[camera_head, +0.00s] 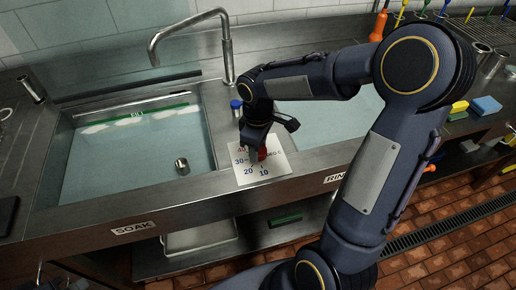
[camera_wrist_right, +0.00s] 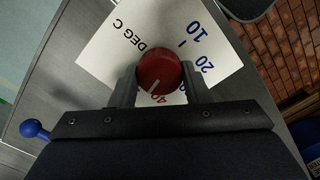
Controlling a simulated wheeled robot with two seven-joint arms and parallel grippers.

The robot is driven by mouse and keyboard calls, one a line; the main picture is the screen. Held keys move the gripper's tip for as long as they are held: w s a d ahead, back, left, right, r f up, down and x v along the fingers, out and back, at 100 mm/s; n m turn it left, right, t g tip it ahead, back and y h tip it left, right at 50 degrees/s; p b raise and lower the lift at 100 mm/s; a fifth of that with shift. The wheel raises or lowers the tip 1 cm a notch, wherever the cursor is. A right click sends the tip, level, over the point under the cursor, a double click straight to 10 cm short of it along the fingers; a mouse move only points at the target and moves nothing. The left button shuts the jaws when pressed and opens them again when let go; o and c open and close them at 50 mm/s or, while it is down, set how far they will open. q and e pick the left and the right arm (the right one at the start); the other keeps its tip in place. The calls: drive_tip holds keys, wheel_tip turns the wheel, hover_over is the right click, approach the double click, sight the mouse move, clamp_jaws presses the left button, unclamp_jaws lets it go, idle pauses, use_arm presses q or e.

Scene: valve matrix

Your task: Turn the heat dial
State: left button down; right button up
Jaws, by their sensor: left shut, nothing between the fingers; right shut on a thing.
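The heat dial is a round red knob (camera_head: 262,154) on a white plate (camera_head: 277,173) with numbers 10 to 40 and "DEG C", on the counter between the basins. My right gripper (camera_head: 255,149) comes down over the dial from above. In the right wrist view the gripper (camera_wrist_right: 160,84) has one finger on each side of the red dial (camera_wrist_right: 158,70) and is shut on it. The dial's white pointer line points toward the 40 mark, partly hidden by the gripper.
The soak basin (camera_head: 60,165) on the left holds water and a small metal cup (camera_head: 182,166). A curved faucet (camera_head: 227,55) stands behind the dial. A blue knob (camera_head: 236,104) is near the gripper. Sponges (camera_head: 486,105) lie at the right.

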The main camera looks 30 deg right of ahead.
drive_tip(key=shift+m, duration=1.1)
drive_tip(key=o, duration=1)
drive_tip(key=shift+c, duration=0.2)
drive_tip(key=shift+r, duration=0.1)
wheel_tip(320, 180, up, 8)
drive_tip(key=shift+f, duration=0.15)
